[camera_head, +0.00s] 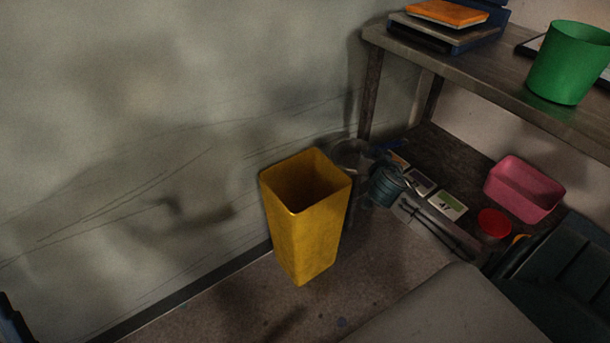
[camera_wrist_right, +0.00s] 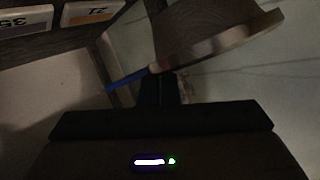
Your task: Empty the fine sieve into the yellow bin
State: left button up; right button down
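The yellow bin (camera_head: 318,240) stands upright on the floor by the wall, its open top facing up; its inside looks dark. The fine sieve (camera_head: 350,153) is a grey bowl with a blue handle, just right of the bin's rim at the back. In the right wrist view the sieve (camera_wrist_right: 215,30) shows its pale rim and dark bowl at the top. My right gripper (camera_head: 378,168) is shut on the sieve's handle; its fingers (camera_wrist_right: 159,90) meet the handle beside the rim. The sieve's contents are not visible.
A shelf unit (camera_head: 470,62) stands right of the bin. A green bucket (camera_head: 568,65) is on top. Its lower shelf has a pink tub (camera_head: 523,190), a red round item (camera_head: 494,222) and labelled cards (camera_head: 447,205). The floor left of the bin is clear.

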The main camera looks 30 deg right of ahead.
pick_arm(q)
jog(key=w+f+n+g+y+p, duration=0.1)
jog(key=w+f+g+y, duration=0.1)
jog(key=f, duration=0.4)
jog(key=shift+w+n+g, duration=0.4)
jog(key=shift+w+g, duration=0.3)
jog(key=shift+g, duration=0.6)
pick_arm(e)
jog(key=shift+s+d+f+m, duration=0.1)
jog(key=shift+s+d+m, duration=0.05)
jog(key=shift+d+m, duration=0.35)
pick_arm(q)
jog(key=shift+a, duration=0.1)
